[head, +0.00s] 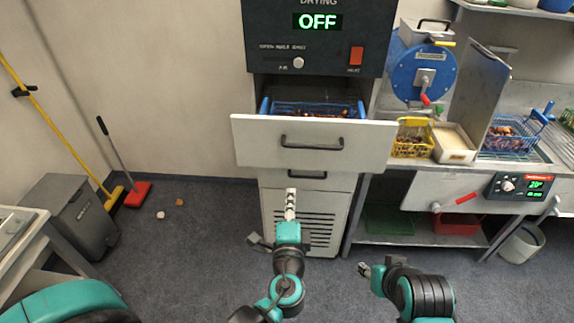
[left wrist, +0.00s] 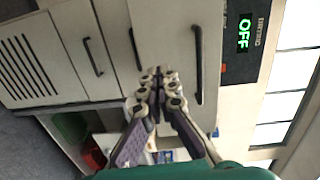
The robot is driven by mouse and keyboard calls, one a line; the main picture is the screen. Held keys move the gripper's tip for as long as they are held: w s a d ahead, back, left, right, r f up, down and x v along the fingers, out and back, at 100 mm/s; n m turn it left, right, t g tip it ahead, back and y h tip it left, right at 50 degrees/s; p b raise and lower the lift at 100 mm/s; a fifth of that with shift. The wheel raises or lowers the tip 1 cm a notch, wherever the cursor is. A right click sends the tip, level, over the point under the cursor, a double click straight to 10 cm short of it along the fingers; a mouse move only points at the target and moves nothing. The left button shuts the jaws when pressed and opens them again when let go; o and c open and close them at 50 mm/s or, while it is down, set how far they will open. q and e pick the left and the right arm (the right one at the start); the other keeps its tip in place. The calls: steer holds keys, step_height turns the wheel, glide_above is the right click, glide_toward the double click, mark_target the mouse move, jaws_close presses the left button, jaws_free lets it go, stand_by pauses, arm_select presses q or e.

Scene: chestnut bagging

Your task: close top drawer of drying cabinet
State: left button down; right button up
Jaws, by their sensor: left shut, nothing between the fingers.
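The drying cabinet (head: 318,50) stands at the centre back with its display reading OFF. Its top drawer (head: 255,140) is pulled out, with a dark bar handle (head: 312,142) on its white front. A blue basket (head: 300,107) with brown chestnuts sits inside the drawer. My left gripper (head: 290,192) is shut and empty, below and in front of the drawer front. In the left wrist view its fingers (left wrist: 158,75) are together and overlap the drawer front (left wrist: 172,35), with the handle (left wrist: 198,65) beside them. I cannot tell whether they touch. My right gripper (head: 364,267) is low at the right, away from the cabinet; its opening is unclear.
A steel bench with a yellow basket (head: 413,138), a blue machine (head: 417,72) and a blue basket (head: 512,140) adjoins the cabinet on the right. The floor before the cabinet is clear.

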arm_select(q)
steer(key=d, duration=0.1)
steer(key=m+b, duration=0.1)
steer(key=b, duration=0.2)
glide_toward(299, 154)
steer(key=shift+h, duration=0.3)
steer(key=w, duration=0.6)
steer(key=shift+w+a+f, duration=0.2)
steer(key=shift+w+f, duration=0.05)
steer(key=shift+w, duration=0.15)
steer(key=shift+w, duration=0.1)
steer(key=w+p, duration=0.1)
steer(key=w, duration=2.5)
steer(key=shift+w, duration=0.35)
steer(key=shift+r, duration=0.1)
